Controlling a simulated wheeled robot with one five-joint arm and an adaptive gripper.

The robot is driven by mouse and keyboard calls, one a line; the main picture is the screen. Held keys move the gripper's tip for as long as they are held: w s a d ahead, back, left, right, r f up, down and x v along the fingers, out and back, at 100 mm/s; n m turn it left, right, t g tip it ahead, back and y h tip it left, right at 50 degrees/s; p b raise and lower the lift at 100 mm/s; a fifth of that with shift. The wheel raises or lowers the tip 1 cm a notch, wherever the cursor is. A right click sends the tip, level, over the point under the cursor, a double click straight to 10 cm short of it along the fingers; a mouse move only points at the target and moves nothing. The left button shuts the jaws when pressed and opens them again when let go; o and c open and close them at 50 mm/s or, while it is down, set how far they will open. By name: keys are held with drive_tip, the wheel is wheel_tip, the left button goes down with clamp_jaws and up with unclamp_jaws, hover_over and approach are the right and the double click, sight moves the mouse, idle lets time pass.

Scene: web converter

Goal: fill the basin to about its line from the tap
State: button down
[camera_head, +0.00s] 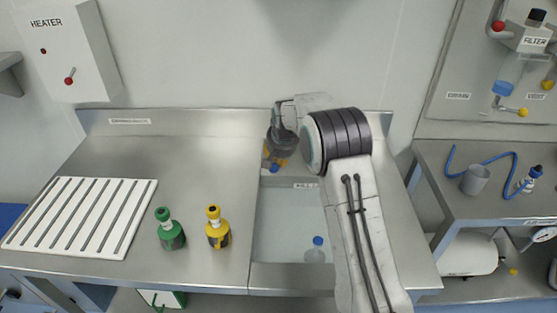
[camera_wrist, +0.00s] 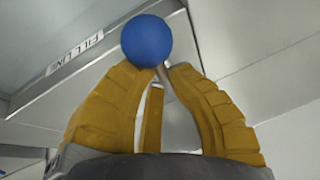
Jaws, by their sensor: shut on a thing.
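The basin (camera_head: 277,225) is sunk into the steel counter, with a label on its back wall, partly hidden by my arm. In the wrist view the label reads FILL LINE (camera_wrist: 75,52). I cannot tell the water level. My gripper (camera_head: 272,163) is over the back left of the basin. In the wrist view its yellow fingers (camera_wrist: 152,75) are shut on a thin metal stem, the lever (camera_wrist: 164,75), just below its blue ball knob (camera_wrist: 146,41). The knob also shows in the head view (camera_head: 274,168). The tap's spout cannot be made out behind my arm.
A blue-capped bottle (camera_head: 316,252) stands in the basin. A green bottle (camera_head: 170,230) and a yellow bottle (camera_head: 217,230) stand left of it, beside a slotted white rack (camera_head: 80,215). A grey cup (camera_head: 475,180) and blue hose (camera_head: 485,157) are on the right counter. The counter behind the bottles is clear.

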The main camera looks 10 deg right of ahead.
drive_tip(key=shift+d, duration=0.1)
drive_tip(key=c, duration=1.2)
unclamp_jaws()
drive_tip(key=shift+o, duration=0.2)
drive_tip(key=shift+r, duration=0.1)
drive_tip(key=v, duration=1.2)
